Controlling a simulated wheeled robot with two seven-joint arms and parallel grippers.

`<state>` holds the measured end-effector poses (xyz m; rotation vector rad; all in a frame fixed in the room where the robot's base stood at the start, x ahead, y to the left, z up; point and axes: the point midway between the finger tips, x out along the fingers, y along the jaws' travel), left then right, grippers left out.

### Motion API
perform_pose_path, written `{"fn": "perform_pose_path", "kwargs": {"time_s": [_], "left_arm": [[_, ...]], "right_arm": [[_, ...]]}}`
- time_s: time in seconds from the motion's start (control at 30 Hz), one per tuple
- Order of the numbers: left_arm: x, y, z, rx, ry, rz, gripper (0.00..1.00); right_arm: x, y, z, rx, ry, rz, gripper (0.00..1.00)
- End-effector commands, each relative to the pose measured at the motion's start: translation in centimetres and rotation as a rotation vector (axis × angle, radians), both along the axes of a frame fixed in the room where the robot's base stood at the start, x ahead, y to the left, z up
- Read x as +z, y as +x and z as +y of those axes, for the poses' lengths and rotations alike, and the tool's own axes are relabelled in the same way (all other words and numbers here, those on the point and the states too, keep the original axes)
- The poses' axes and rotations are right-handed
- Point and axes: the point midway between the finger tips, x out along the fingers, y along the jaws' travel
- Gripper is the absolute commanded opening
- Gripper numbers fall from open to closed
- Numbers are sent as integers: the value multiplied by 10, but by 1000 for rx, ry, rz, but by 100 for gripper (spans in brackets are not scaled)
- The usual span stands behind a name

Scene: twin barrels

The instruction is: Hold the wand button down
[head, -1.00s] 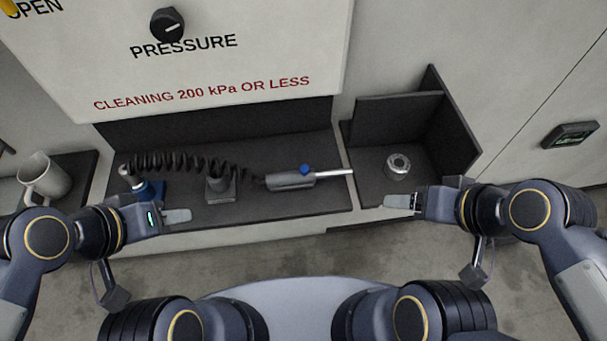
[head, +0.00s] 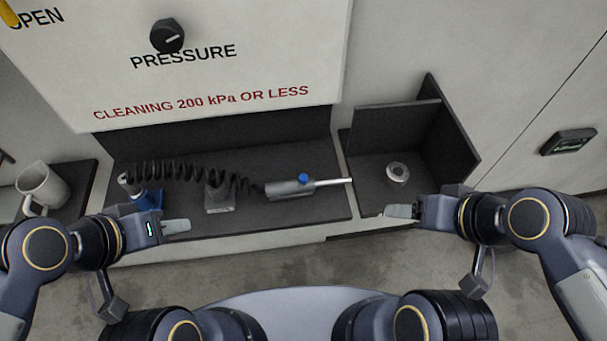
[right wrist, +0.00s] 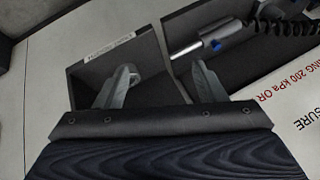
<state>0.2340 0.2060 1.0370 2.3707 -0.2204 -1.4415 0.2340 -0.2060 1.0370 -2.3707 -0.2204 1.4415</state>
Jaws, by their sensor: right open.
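The wand (head: 290,189) is a grey cylinder with a thin silver nozzle pointing right, lying on the dark shelf (head: 280,213). Its blue button (head: 303,178) is on top, and nothing touches it. The wand's nozzle (right wrist: 187,48) and blue button (right wrist: 216,45) also show in the right wrist view. My left gripper (head: 177,227) is at the shelf's front left, apart from the wand; its fingers overlap, so its opening is unclear. My right gripper (head: 398,211) is at the front of the right bin, apart from the wand. Its fingers (right wrist: 163,82) are open and empty.
A coiled black hose (head: 180,168) runs from a blue fitting (head: 148,198) past a grey block (head: 219,197) to the wand. A metal ring part (head: 398,172) sits in the walled bin (head: 391,127). A mug (head: 42,184) stands far left. A pressure knob (head: 167,36) is above.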

Motion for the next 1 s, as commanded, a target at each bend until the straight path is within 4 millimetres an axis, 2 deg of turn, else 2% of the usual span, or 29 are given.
{"fn": "perform_pose_path", "kwargs": {"time_s": [0.07,0.47,1.0], "left_arm": [[0,0,0,0,0,0,36],[0,0,0,0,0,0,36],[0,0,0,0,0,0,36]], "right_arm": [[0,0,0,0,0,0,53],[0,0,0,0,0,0,1],[0,0,0,0,0,0,0]]}}
